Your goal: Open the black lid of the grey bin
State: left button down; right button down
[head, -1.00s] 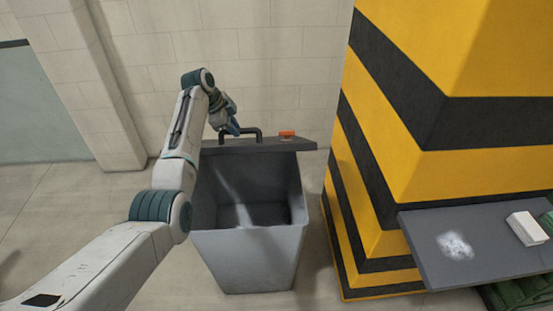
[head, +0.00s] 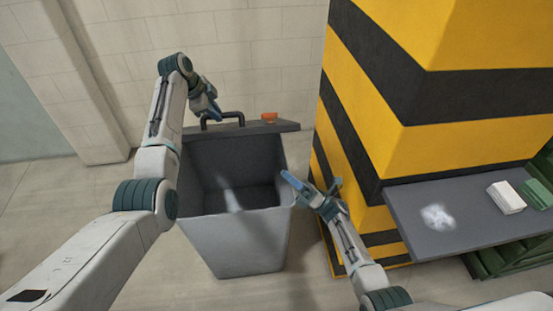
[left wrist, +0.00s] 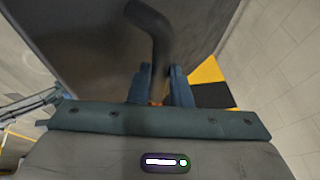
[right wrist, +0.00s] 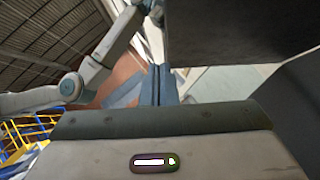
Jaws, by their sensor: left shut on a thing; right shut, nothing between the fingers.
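The grey bin (head: 235,245) stands on the floor, its mouth open and its inside visible. Its black lid (head: 262,129) is raised at the back of the bin, seen nearly edge-on. The black lid handle (head: 232,115) stands up from it. My left gripper (head: 213,110) is at the left end of the handle. In the left wrist view, my left gripper (left wrist: 160,85) has its fingers closed around the handle (left wrist: 155,35). My right gripper (head: 291,181) is shut and empty near the bin's right rim; its closed fingers also show in the right wrist view (right wrist: 160,85).
A small orange item (head: 269,118) sits on the lid's far side. A yellow-and-black striped pillar (head: 390,130) stands close right of the bin. A grey shelf (head: 465,225) with a white box (head: 506,197) juts out at the right. A tiled wall (head: 270,60) is behind the bin.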

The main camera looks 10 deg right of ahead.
pick_arm(q)
jog(key=shift+a+f, duration=0.1)
jog(key=shift+f, duration=0.15)
pick_arm(e)
jog(key=w+d+r+x, duration=0.1)
jog(key=d+x, duration=0.1)
jog(key=x, duration=1)
jog(key=shift+w+r, duration=0.15)
jog(key=shift+r, duration=0.1)
